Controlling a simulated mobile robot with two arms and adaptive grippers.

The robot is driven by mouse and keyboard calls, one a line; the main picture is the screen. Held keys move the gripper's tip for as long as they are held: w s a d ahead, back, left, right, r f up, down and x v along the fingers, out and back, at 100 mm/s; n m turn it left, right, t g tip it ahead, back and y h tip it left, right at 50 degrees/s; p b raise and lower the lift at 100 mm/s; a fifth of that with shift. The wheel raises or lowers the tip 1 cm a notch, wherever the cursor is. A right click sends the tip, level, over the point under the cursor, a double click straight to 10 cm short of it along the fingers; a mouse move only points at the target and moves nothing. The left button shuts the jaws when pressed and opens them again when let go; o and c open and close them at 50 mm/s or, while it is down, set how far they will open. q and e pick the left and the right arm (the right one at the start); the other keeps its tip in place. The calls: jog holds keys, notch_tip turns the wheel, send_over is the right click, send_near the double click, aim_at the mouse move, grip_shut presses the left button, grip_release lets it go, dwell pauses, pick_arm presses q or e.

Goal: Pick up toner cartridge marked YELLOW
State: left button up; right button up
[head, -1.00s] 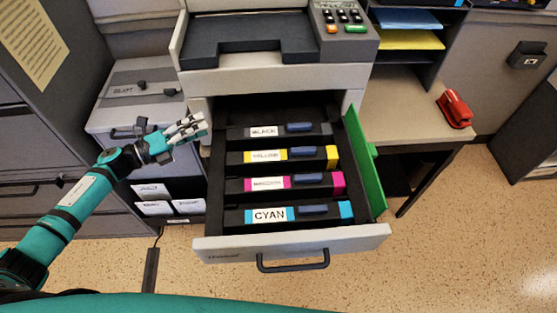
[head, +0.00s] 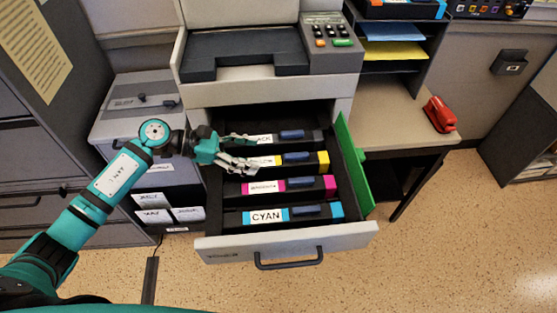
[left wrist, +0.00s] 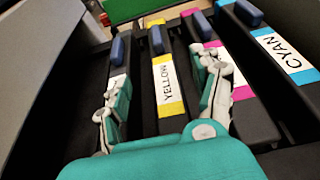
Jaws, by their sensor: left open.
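The toner cartridge marked YELLOW (head: 310,162) lies in the printer's open drawer, second from the back, between the BLACK cartridge (head: 313,137) and the MAGENTA cartridge (head: 313,187). Its label end is partly hidden by my left gripper (head: 252,155) in the head view. In the left wrist view the YELLOW cartridge (left wrist: 167,88) shows between the two spread fingers of my left gripper (left wrist: 163,98). The gripper is open and empty, over the left part of the drawer. My right gripper is not in view.
The CYAN cartridge (head: 272,216) lies nearest the drawer's front handle (head: 288,262). A green flap (head: 354,165) stands along the drawer's right side. A red stapler (head: 440,114) sits on the desk at right. A grey cabinet (head: 125,115) stands left of the printer.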

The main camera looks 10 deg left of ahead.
aim_at(284, 158)
pick_arm(q)
jog(key=p+x, duration=0.1)
jog(key=x, duration=0.1)
jog(key=r+p+x, duration=0.1)
jog(key=x, duration=0.1)
jog(key=shift+d+f, duration=0.1)
jog(key=shift+d, duration=0.2)
jog(key=p+x, duration=0.1)
jog(key=x, duration=0.2)
jog(key=shift+d, duration=0.25)
jog(key=shift+w+d+f, duration=0.15)
jog(key=shift+d, duration=0.05)
jog(key=shift+a, duration=0.1)
jog(key=shift+c, duration=0.7)
jog(key=c, duration=1.1)
grip_shut()
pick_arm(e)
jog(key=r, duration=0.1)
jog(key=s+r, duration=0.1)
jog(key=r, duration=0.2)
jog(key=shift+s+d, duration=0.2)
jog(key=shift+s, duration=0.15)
